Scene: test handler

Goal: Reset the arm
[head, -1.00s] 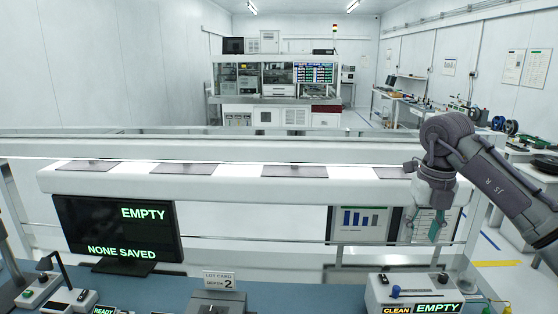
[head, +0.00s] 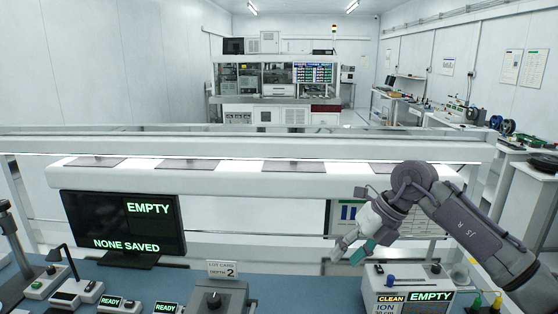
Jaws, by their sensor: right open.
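My right arm comes in from the right in the head view. Its right gripper (head: 350,250) is open and empty, tilted down and to the left. It hangs above the bench, in front of the wall chart and just up and left of the white ion box (head: 422,279). The box carries lit signs reading CLEAN and EMPTY. My left gripper does not show.
A black monitor (head: 124,224) reading EMPTY and NONE SAVED stands on the blue bench (head: 290,291) at left. A grey knob box (head: 213,299) sits in the middle, by a lot card sign (head: 222,269). Small READY boxes and a lamp stand at left. The bench between knob box and ion box is clear.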

